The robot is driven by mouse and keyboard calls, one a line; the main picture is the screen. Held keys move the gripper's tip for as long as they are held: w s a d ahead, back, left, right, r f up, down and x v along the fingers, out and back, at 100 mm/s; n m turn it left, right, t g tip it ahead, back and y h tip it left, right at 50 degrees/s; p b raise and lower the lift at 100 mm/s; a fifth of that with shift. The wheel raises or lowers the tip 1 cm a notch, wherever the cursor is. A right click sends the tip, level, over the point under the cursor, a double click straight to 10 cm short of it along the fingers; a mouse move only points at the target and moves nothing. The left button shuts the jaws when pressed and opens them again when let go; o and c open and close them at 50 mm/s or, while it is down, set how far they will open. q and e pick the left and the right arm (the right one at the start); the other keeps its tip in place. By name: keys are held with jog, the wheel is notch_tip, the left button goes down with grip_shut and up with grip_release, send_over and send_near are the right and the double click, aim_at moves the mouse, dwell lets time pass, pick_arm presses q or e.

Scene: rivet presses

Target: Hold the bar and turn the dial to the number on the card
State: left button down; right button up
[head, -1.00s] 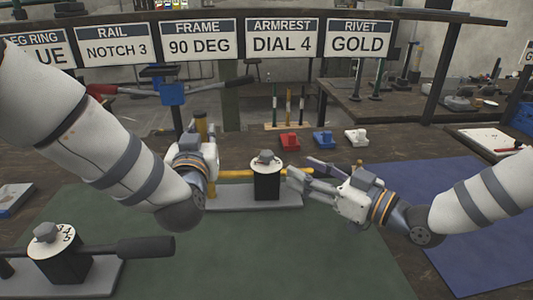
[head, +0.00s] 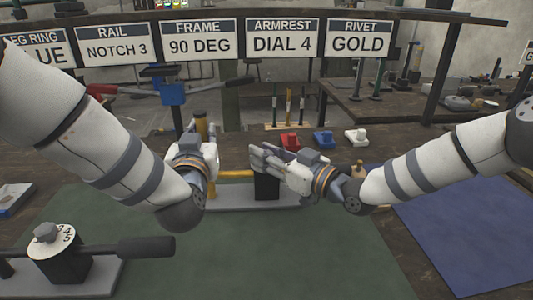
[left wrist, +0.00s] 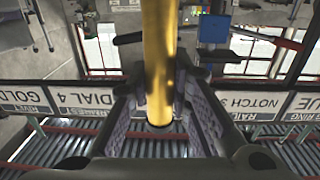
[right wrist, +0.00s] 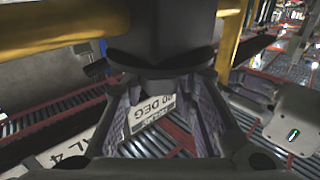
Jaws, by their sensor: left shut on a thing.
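The card (head: 282,39) reads ARMREST DIAL 4. The yellow bar (head: 236,174) runs from my left gripper (head: 208,163) to the black dial block (head: 267,187) on a grey plate. In the left wrist view, the left gripper's fingers (left wrist: 160,112) close on the yellow bar (left wrist: 158,60). My right gripper (head: 262,158) is at the top of the dial block and hides its knob and numbers. In the right wrist view, the right fingers (right wrist: 168,112) are apart, with the dark block (right wrist: 170,30) beyond them. I cannot tell whether they touch the knob.
A second dial block (head: 62,260) with a knob, number ring and black handle (head: 145,246) stands at the front left. Red (head: 290,141), blue (head: 323,139) and white (head: 357,137) pieces sit behind. The green mat (head: 270,260) in front is clear.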

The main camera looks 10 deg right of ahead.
grip_shut()
jog(key=shift+r+m, duration=0.15)
jog(key=shift+m, duration=0.15)
jog(key=shift+a+t+h, duration=0.1)
jog(key=shift+t+h, duration=0.4)
jog(key=shift+t, duration=0.1)
jog(key=m+t+h, duration=0.1)
jog(key=m+h, duration=0.1)
jog(key=h, duration=0.1)
jog(key=m+t+h, duration=0.1)
jog(key=m+h, duration=0.1)
jog(key=h, duration=0.1)
jog(key=shift+a+m+t, duration=0.1)
jog(key=shift+m+t, duration=0.2)
jog(key=shift+t, duration=0.1)
jog(key=m+h, duration=0.2)
jog(key=h, duration=0.1)
jog(key=m+h, duration=0.2)
jog(key=h, duration=0.1)
jog(key=shift+t+h, duration=0.3)
jog(key=shift+d+m+g+h, duration=0.2)
jog(key=shift+m+g+h, duration=0.3)
jog(key=shift+m+h, duration=1.45)
jog(key=shift+h, duration=0.65)
jog(key=o, duration=1)
grip_release()
